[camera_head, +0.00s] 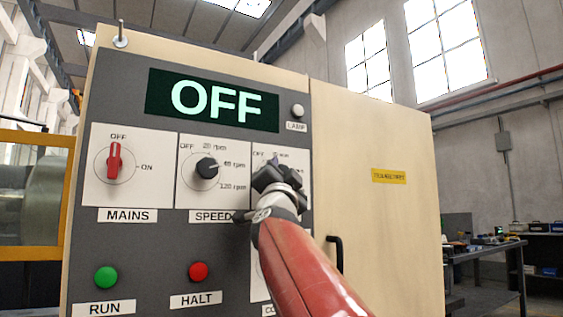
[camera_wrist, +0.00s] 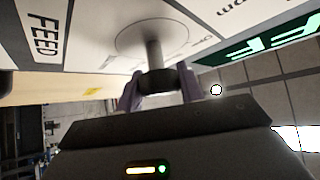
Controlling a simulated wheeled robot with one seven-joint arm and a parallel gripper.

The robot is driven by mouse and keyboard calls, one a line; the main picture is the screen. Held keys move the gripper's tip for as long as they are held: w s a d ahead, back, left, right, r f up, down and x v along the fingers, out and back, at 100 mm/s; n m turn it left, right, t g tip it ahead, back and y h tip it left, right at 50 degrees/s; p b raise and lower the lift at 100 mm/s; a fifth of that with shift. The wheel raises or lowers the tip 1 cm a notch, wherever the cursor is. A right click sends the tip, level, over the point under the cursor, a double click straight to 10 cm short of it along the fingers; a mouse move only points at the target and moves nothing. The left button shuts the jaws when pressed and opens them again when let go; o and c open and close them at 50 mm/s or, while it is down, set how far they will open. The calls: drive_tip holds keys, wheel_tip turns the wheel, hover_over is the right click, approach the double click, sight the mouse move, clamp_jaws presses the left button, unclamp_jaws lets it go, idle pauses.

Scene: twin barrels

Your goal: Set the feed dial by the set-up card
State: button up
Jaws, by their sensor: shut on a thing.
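The feed dial's dark knob (camera_wrist: 155,80) stands out on a shaft from a round plate in the wrist view, beside the FEED label (camera_wrist: 43,38). My gripper (camera_wrist: 158,92) has its purple fingers on both sides of the knob and is shut on it. In the head view my gripper (camera_head: 275,175) covers most of the feed dial's white plate (camera_head: 259,153), with part of its scale showing. The feed dial's pointer and setting cannot be read. I cannot make out a set-up card in either view.
The panel display (camera_head: 217,100) reads OFF. The red MAINS switch (camera_head: 114,161) points up at OFF. The SPEED knob (camera_head: 206,168) is just left of my gripper. RUN (camera_head: 106,277) and HALT (camera_head: 199,271) buttons sit below. A black handle (camera_head: 335,252) is right of my arm.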

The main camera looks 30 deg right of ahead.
drive_tip(key=shift+m+g+h, duration=0.4)
drive_tip(key=shift+m, duration=0.1)
drive_tip(key=o, duration=1)
drive_tip(key=b+v, duration=0.2)
drive_tip(key=v, duration=0.6)
